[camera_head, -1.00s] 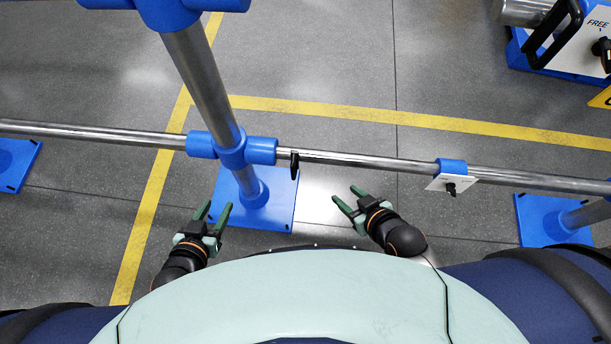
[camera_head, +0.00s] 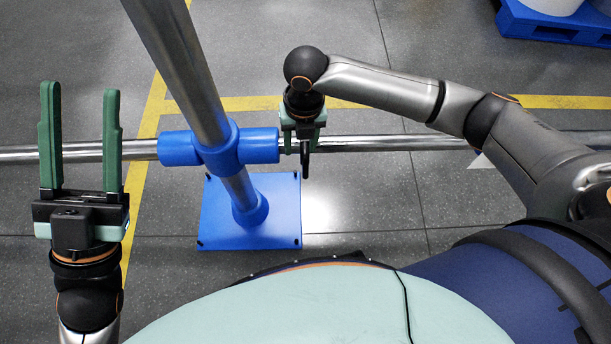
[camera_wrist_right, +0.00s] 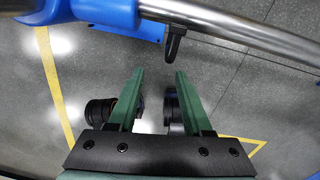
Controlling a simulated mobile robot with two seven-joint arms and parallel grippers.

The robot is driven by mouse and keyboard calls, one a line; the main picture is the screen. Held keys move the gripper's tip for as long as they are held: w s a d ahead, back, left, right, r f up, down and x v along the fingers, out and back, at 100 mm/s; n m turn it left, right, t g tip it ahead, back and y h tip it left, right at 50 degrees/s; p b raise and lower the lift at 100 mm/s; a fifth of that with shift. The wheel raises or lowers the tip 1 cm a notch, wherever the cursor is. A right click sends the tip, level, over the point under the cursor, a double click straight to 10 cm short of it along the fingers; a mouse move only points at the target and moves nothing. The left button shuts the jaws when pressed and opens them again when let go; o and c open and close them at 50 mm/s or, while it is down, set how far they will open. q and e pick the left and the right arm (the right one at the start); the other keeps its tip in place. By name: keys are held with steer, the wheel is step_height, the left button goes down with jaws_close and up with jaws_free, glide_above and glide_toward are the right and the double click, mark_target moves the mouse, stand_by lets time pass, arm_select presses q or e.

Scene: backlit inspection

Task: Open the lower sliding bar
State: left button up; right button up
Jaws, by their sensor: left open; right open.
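The lower sliding bar (camera_head: 395,142) is a polished metal rail running left to right through blue clamps (camera_head: 258,146). A small black handle (camera_head: 305,160) hangs from it just right of the clamps. My right gripper (camera_head: 300,138) is over the bar at the handle. In the right wrist view my right gripper (camera_wrist_right: 160,72) is open, and the handle (camera_wrist_right: 175,42) shows beyond its fingertips, nearer the right finger. The bar also crosses the top of that view (camera_wrist_right: 245,36). My left gripper (camera_head: 80,95) is open and empty, in front of the bar's left stretch.
A metal post (camera_head: 185,70) rises from a blue floor plate (camera_head: 275,215) and crosses the bar. A blue pallet (camera_head: 550,25) stands at the far right. Yellow lines mark the grey floor.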

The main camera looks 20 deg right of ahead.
mark_target(305, 168)
steer(key=shift+w+d+f+n, duration=0.15)
steer(key=shift+d+n, duration=0.15)
steer(key=shift+d, duration=0.25)
steer(key=shift+d+f+h, duration=0.1)
steer(key=shift+h, duration=0.2)
arm_select(q)
steer(key=shift+h, duration=0.5)
steer(key=f+b, duration=0.5)
steer(key=shift+s+d, duration=0.25)
steer(key=shift+s, duration=0.05)
arm_select(e)
step_height(305, 168, down, 12)
steer(key=shift+r, duration=0.1)
jaws_close()
